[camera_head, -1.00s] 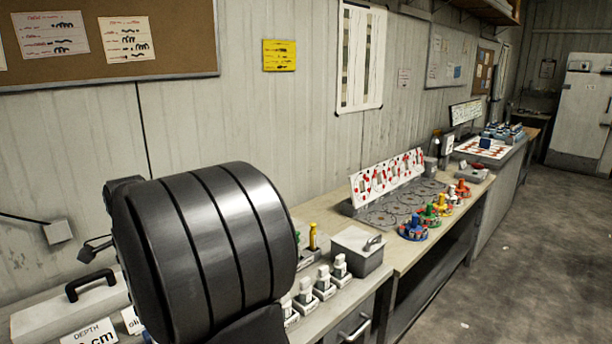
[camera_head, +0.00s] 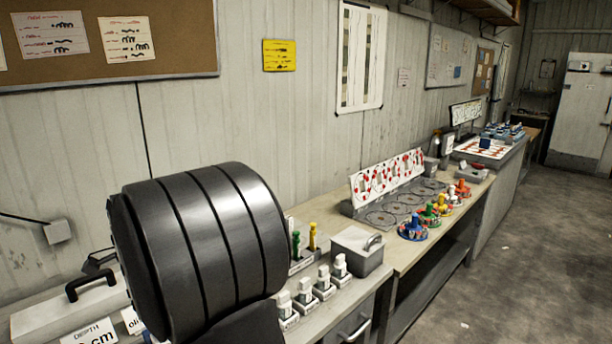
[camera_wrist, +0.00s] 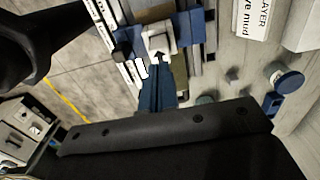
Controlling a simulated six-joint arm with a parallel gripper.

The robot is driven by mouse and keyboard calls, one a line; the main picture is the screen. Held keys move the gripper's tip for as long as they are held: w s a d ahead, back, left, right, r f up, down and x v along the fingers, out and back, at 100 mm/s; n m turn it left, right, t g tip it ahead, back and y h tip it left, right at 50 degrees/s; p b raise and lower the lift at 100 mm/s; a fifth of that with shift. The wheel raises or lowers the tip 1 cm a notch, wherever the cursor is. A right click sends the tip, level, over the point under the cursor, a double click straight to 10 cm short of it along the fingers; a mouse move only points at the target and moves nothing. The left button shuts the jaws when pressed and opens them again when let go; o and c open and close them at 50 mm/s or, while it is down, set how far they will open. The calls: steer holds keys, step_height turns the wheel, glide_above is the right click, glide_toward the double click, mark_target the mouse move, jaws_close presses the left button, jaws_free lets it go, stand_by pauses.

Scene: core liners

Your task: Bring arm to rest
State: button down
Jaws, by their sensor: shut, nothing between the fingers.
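My arm shows in the head view as a large dark ribbed cylinder (camera_head: 205,250) raised over the near left bench; my gripper is not seen there. In the wrist view, the dark edge of my gripper (camera_wrist: 165,125) with several bolts crosses the lower part of the picture. It is shut and empty. Beyond it lie a blue piece (camera_wrist: 155,88) and a white block (camera_wrist: 158,40) with a black arrow. Whether the gripper is close to them I cannot tell.
White-capped bottles (camera_head: 323,282), a grey box (camera_head: 357,250) and a handled case (camera_head: 70,310) stand on the near bench. Further along are a red-marked board (camera_head: 387,178) and several coloured pieces (camera_head: 412,230). The floor (camera_head: 520,240) at right is open.

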step_height(320, 180, down, 2)
steer(key=shift+f, duration=0.2)
steer(key=shift+r, duration=0.15)
step_height(320, 180, up, 10)
steer(key=shift+f, duration=0.25)
stand_by(1.1)
steer(key=c, duration=2.2)
jaws_free()
